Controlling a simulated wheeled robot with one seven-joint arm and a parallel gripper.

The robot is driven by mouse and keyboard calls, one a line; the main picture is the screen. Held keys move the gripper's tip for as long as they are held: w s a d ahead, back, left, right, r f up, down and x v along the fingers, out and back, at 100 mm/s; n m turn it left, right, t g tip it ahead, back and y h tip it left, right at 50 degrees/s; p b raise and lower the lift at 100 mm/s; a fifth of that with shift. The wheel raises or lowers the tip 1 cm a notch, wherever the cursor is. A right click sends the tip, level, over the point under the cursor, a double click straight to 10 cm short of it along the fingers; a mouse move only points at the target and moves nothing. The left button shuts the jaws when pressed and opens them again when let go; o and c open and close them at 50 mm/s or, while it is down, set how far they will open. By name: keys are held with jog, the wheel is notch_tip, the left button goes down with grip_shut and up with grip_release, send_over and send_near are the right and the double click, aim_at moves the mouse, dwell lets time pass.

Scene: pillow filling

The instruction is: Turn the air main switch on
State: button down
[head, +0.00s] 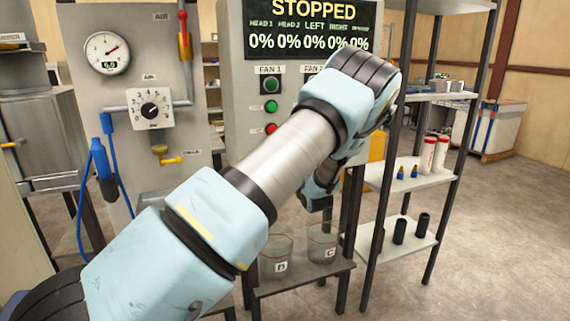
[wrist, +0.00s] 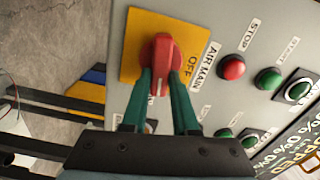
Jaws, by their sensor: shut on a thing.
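The air main switch (wrist: 161,52) is a red rotary knob on a yellow plate (wrist: 135,42), sideways in the wrist view. The words OFF and AIR MAIN are beside it. A white line shows on its grip, between my fingers. My gripper (wrist: 162,80) has its two green fingers on either side of the knob's grip, shut on it. In the head view my arm covers the switch and the gripper's fingertips.
Red and green buttons (wrist: 231,67) sit close beside the switch on the grey panel (head: 237,110). A display (head: 312,30) above reads STOPPED, with 0% values. A shelf rack (head: 450,180) stands to the right. Two clear beakers (head: 322,246) stand on a low shelf below.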

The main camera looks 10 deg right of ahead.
jog(key=shift+f+m, duration=0.1)
jog(key=shift+m, duration=0.9)
jog(key=c, duration=0.7)
grip_release()
jog(key=shift+s+d+b, duration=0.25)
jog(key=shift+s+b, duration=0.25)
jog(key=shift+s, duration=1.3)
jog(key=shift+s+d+b, duration=0.2)
jog(key=shift+s+b, duration=0.35)
jog(key=shift+s, duration=1.2)
jog(key=shift+s+d+b, duration=0.25)
jog(key=shift+s+b, duration=0.25)
jog(key=shift+s, duration=1.3)
